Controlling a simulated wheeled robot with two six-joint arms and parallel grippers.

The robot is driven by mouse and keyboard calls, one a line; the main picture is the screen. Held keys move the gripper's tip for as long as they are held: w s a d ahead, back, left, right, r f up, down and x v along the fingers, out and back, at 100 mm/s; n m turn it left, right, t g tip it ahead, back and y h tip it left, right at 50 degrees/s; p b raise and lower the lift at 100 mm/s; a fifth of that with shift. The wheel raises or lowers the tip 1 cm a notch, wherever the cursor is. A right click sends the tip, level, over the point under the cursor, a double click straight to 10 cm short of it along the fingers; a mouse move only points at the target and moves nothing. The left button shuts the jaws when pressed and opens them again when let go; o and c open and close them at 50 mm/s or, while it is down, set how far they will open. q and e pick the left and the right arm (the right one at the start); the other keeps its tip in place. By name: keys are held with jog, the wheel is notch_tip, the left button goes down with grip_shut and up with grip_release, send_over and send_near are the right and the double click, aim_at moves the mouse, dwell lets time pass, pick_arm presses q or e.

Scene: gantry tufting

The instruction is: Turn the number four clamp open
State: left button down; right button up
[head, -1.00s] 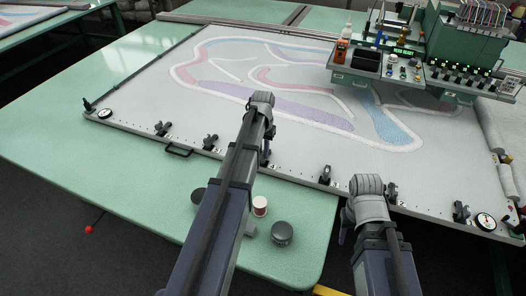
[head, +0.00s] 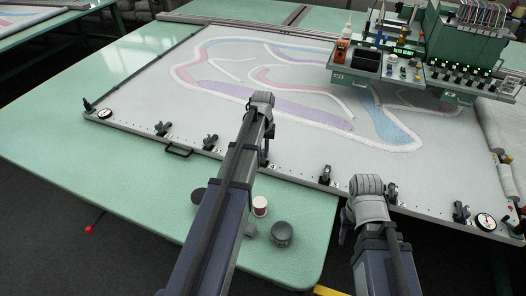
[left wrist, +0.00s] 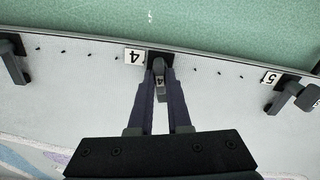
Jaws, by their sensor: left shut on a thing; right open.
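The number four clamp (left wrist: 158,63) sits on the frame edge beside its white "4" tag (left wrist: 134,56) in the left wrist view. Its handle, marked 4, is between the two fingers of my left gripper (left wrist: 160,82), which is shut on it. In the head view my left arm partly hides this clamp (head: 266,160) at the near rail. My right gripper (head: 345,232) is open and empty, in front of the near rail and to the right; its wrist hides part of it.
The number five clamp (left wrist: 285,97) stands to the right in the left wrist view. More clamps (head: 210,142) line the near rail, with gauges at its ends. Spools (head: 260,206) and dark pots (head: 282,233) stand on the green table. The tufting head (head: 430,60) is over the cloth.

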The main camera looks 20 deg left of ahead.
pick_arm(q)
jog(key=n, duration=1.1)
jog(key=shift+n, duration=2.1)
jog(key=c, duration=0.9)
grip_release()
jog(key=shift+o, duration=0.2)
jog(key=shift+r, duration=0.1)
